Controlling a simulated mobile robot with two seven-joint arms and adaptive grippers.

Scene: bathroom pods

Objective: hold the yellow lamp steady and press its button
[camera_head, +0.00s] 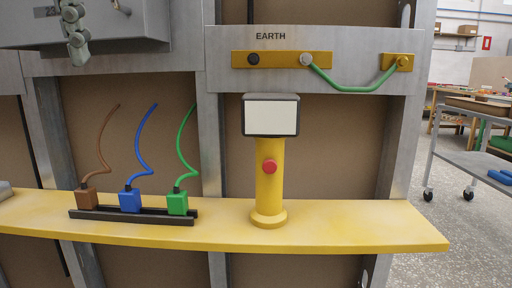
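The yellow lamp (268,200) stands upright on a yellow shelf (350,238), right of the middle of the head view. It has a round base and a post. A dark-framed head with a pale white panel (270,118) sits on top. A round red button (269,167) is on the front of the post. Nothing touches the lamp.
A black rack (135,217) with brown, blue and green plugs and upright wires stands left of the lamp. A grey box (120,25) hangs upper left. A green cable (345,86) loops below the EARTH label. The shelf right of the lamp is clear.

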